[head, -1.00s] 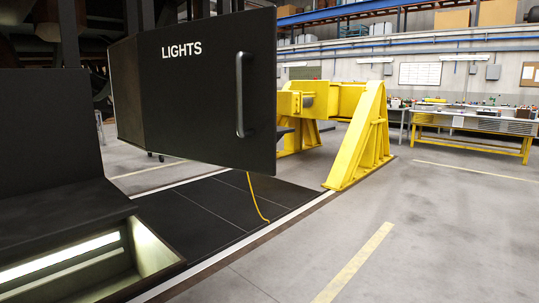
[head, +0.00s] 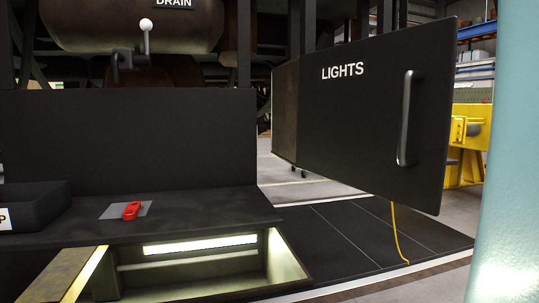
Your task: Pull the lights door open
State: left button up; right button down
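The black lights door (head: 350,125) stands at the right of the head view, marked LIGHTS in white. It is a flat panel seen at an angle, with a vertical grey bar handle (head: 406,118) near its right edge. The side of the box behind it (head: 285,113) shows at its left. I cannot tell whether the door is ajar. Neither gripper is in view. A pale blue-green surface, perhaps part of my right arm, fills the right edge of the view.
A red item (head: 131,210) lies on a grey plate on the dark ledge (head: 200,208). A yellow cable (head: 398,235) hangs below the door. A yellow stand (head: 466,130) is behind it.

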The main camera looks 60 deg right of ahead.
aim_at(375, 112)
jog(key=k+l+u, duration=0.5)
jog(key=l, duration=0.4)
jog(key=k+l+u, duration=0.5)
jog(key=l, duration=0.25)
jog(key=k+l+u, duration=0.45)
jog(key=k, duration=0.25)
